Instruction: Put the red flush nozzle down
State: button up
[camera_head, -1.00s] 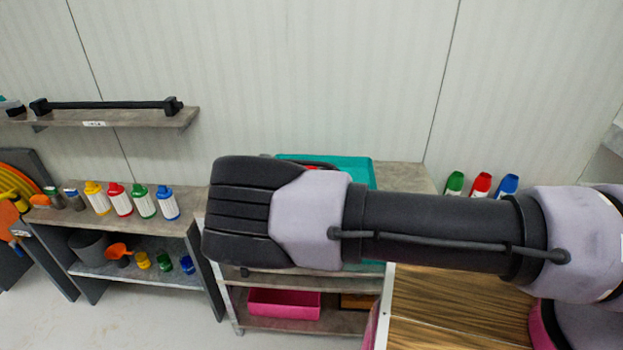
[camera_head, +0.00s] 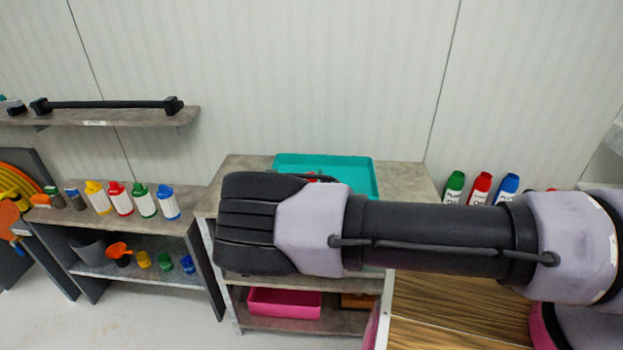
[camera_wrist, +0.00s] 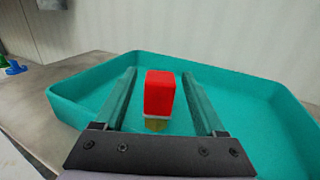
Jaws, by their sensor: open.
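The red flush nozzle (camera_wrist: 159,94) shows in the wrist view as a red block with a brass-coloured end, in the teal tray (camera_wrist: 235,85). My gripper (camera_wrist: 160,88) is open, with one finger on each side of the nozzle and a gap to both. Whether the nozzle rests on the tray floor is hard to tell. In the head view the teal tray (camera_head: 345,172) is on the bench top, partly hidden by my arm.
Yellow, red, green and blue bottles (camera_head: 132,203) stand on the left shelf unit. More bottles (camera_head: 480,188) stand at the right. A pink bin (camera_head: 284,303) is on the lower shelf. A black bar (camera_head: 105,105) lies on the wall shelf. The bench top left of the tray is clear.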

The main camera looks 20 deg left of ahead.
jog(key=v, duration=1.2)
jog(key=shift+r, duration=0.15)
